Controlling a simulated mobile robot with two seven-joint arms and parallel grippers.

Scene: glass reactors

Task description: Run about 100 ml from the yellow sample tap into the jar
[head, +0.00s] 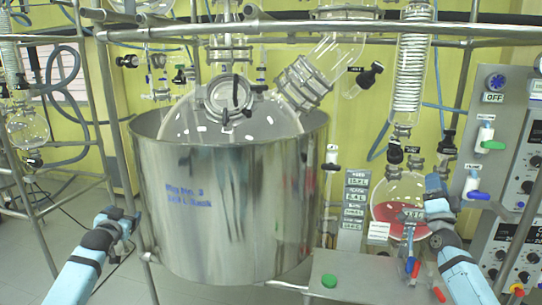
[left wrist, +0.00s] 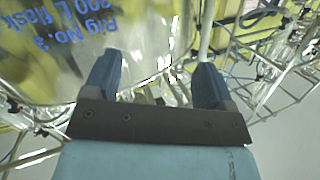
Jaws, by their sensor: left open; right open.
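I cannot pick out a yellow sample tap or a jar with certainty in either view. My left gripper (head: 122,214) is open and empty, left of the large steel vessel (head: 230,205). In the left wrist view the fingers of the left gripper (left wrist: 155,80) stand wide apart, with the vessel (left wrist: 60,75) and its blue lettering beyond them. My right gripper (head: 437,187) is open, in front of the right edge of a round glass flask (head: 392,190) holding red liquid. It overlaps the flask in the picture; I cannot tell whether they touch.
A green-handled valve (head: 492,144) and a blue-handled valve (head: 478,195) are on the right panel. Metal rails surround the vessel.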

